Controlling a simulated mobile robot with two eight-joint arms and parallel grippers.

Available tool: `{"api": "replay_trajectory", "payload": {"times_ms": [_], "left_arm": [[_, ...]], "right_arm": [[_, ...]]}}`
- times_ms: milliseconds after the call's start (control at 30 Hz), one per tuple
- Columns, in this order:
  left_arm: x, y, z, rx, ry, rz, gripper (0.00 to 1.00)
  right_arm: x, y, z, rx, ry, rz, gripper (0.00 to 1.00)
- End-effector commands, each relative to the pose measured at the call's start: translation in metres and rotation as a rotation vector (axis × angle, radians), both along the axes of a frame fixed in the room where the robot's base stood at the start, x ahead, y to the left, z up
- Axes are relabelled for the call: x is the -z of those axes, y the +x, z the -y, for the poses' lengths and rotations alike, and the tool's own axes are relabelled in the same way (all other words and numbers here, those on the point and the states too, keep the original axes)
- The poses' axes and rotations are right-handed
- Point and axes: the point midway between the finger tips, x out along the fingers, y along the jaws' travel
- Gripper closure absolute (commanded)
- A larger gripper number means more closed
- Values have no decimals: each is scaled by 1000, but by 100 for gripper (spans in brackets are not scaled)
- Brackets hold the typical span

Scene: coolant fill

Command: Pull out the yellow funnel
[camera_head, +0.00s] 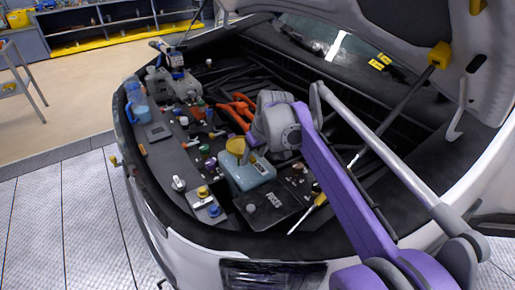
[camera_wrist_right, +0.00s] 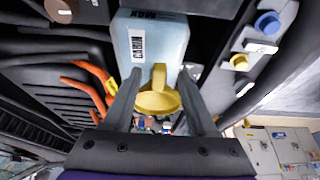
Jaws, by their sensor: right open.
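The yellow funnel (camera_head: 235,146) sits over the top of a light blue reservoir (camera_head: 250,176) in the engine bay. In the right wrist view the funnel (camera_wrist_right: 157,100) shows between the two dark fingers, with the labelled reservoir (camera_wrist_right: 165,45) beyond it. My right gripper (camera_head: 246,153) is at the funnel, its jaws open. In the wrist view the fingers of this gripper (camera_wrist_right: 160,78) flank the funnel, with a gap visible beside it. I cannot tell whether either finger touches it. The reservoir's opening is hidden. My left gripper is not in view.
Orange cables (camera_head: 238,107) lie just behind the reservoir. A dark fuse box (camera_head: 270,205) is in front, and a yellow-handled screwdriver (camera_head: 308,211) lies to its right. A blue jug (camera_head: 136,98) stands at the left. The raised hood (camera_head: 400,25) overhangs the right side.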

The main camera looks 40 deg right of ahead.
Motion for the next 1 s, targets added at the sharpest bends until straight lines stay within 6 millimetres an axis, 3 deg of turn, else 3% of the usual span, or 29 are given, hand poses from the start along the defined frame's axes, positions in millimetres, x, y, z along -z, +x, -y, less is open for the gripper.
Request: {"api": "replay_trajectory", "payload": {"times_ms": [200, 567, 900, 1000], "left_arm": [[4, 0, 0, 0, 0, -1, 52], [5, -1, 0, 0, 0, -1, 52], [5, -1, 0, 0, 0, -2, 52], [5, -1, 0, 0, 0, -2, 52]], "right_arm": [[23, 9, 1, 1, -1, 0, 43], [28, 11, 1, 1, -1, 0, 43], [28, 11, 1, 1, 0, 0, 100], [28, 11, 1, 1, 0, 0, 100]]}}
